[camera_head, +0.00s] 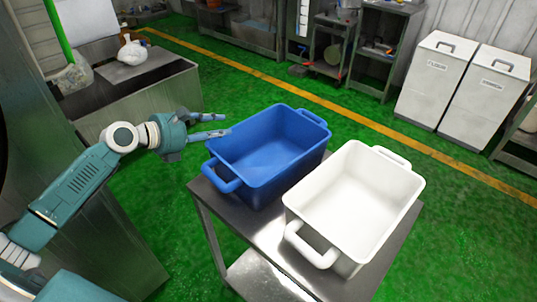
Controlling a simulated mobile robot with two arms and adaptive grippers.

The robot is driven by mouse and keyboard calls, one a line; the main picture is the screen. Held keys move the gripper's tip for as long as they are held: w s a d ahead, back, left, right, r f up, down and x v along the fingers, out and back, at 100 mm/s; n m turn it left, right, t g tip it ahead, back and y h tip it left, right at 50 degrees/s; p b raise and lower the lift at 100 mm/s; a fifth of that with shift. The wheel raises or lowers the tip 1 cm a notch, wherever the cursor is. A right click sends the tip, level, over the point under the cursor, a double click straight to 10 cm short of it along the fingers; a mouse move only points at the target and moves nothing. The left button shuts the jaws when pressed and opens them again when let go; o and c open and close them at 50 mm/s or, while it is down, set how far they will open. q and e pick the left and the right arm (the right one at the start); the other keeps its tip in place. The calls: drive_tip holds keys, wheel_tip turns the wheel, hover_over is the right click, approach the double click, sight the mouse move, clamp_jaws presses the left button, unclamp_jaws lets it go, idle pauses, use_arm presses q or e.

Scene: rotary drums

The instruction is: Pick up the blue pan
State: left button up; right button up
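The blue pan (262,160) is a deep rectangular tub with a loop handle at each short end. It sits upright and looks empty on a metal table (262,232). My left gripper (219,126) is at the pan's left side, near its upper left rim. Its two fingers are spread apart with nothing between them. The lower finger's tip is close to the rim; I cannot tell whether it touches. The near handle (222,178) is free. My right gripper is out of view.
A white pan (355,200) of similar shape stands right beside the blue one. A metal counter (140,90) is at the back left. Two white bins (437,75) and shelves (380,45) stand along the far wall. Open green floor (350,105) lies behind the table.

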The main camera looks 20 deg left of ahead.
sight(240, 125)
use_arm(q)
drive_tip(key=x, duration=0.3)
drive_tip(key=shift+d+r, duration=0.15)
drive_tip(key=shift+r, duration=0.05)
drive_tip(key=shift+p+x, duration=0.35)
drive_tip(key=shift+x, duration=2.4)
drive_tip(key=shift+f, duration=0.1)
clamp_jaws()
